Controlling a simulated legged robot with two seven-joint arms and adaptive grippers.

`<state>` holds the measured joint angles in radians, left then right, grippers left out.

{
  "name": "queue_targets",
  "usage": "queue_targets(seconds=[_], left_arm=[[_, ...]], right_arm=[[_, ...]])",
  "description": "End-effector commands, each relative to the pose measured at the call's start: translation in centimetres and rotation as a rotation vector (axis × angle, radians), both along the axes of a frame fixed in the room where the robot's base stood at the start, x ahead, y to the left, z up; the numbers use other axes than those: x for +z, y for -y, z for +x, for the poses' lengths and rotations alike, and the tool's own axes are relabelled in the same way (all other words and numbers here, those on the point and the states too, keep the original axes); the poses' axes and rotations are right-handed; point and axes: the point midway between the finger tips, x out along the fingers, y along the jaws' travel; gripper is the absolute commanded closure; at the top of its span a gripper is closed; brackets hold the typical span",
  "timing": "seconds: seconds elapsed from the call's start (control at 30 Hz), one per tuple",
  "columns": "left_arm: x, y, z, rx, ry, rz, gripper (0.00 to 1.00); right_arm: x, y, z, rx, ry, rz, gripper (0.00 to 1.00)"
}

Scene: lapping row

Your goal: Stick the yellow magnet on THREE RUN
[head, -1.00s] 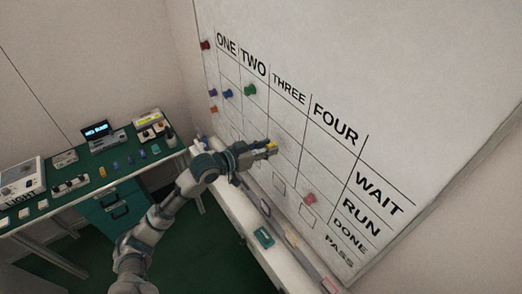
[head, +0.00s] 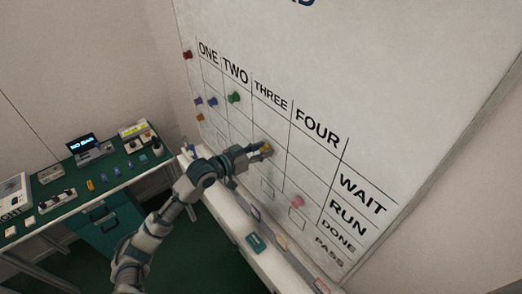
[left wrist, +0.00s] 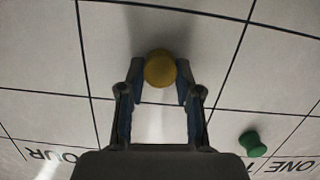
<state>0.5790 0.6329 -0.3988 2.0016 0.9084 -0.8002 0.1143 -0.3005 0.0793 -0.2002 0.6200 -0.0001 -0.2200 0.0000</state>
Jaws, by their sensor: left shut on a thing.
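My left gripper (head: 264,149) is shut on the yellow magnet (left wrist: 159,68) at the whiteboard (head: 400,80). The magnet also shows in the head view (head: 267,148), at the fingertips. In the left wrist view the board appears upside down, and the magnet is over the cell in column THREE, row RUN. I cannot tell whether it touches the board. The THREE label (head: 270,95) is above it in the head view; the RUN label (head: 347,221) is at lower right. My right gripper is out of view.
A green magnet (head: 233,97) is in column TWO, row WAIT. Blue (head: 212,101), red (head: 187,55) and orange (head: 199,118) magnets are at left; a pink one (head: 297,202) is lower right. A ledge (head: 225,220) holding a teal item (head: 256,243) runs below the board.

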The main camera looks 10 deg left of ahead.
Motion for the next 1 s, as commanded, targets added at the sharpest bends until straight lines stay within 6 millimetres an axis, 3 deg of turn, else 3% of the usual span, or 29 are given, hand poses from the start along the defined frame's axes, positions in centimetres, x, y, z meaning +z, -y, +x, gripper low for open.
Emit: queue_targets(seconds=[0.07,0.1,0.2,0.63,1.0], left_arm=[[-0.1,0.0,0.0,0.001,-0.002,0.001,0.99],[-0.1,0.0,0.0,0.001,-0.002,0.001,0.62],[-0.1,0.0,0.0,0.001,-0.002,0.001,0.37],[0.1,-0.7,-0.7,0.002,-0.001,0.002,0.37],[1.4,-5.6,-6.7,0.002,-0.005,0.006,0.37]], right_arm=[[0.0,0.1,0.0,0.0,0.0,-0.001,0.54],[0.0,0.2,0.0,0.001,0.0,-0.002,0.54],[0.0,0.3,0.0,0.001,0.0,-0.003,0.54],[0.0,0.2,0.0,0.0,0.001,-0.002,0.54],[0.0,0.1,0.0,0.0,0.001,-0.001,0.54]])
